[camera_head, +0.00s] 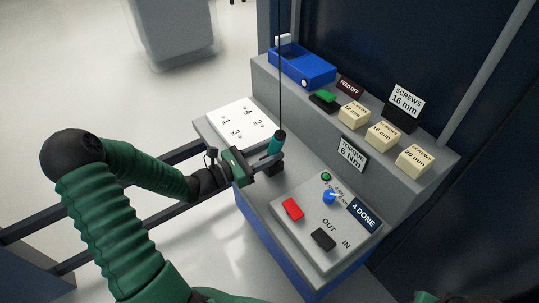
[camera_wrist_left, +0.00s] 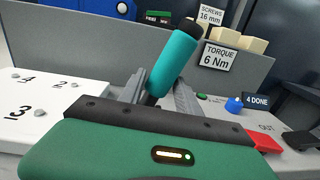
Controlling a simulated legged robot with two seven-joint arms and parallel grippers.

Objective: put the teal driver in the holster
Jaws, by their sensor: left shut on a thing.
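The teal driver (camera_head: 276,143) has a black top end and a thin dark cord running up from it. My left gripper (camera_head: 262,165) is shut on the driver. In the left wrist view the driver (camera_wrist_left: 174,62) leans with its top to the right, between the two grey fingers (camera_wrist_left: 155,92). Its lower end is mostly hidden behind the gripper. A dark block (camera_head: 273,169) shows just under the fingers; I cannot tell whether it is the holster or whether the driver touches it. My right gripper is not in view.
A white plate (camera_head: 240,121) with numbered screws lies left of the driver. A control panel (camera_head: 326,222) with red and black buttons and a blue knob lies to the right.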

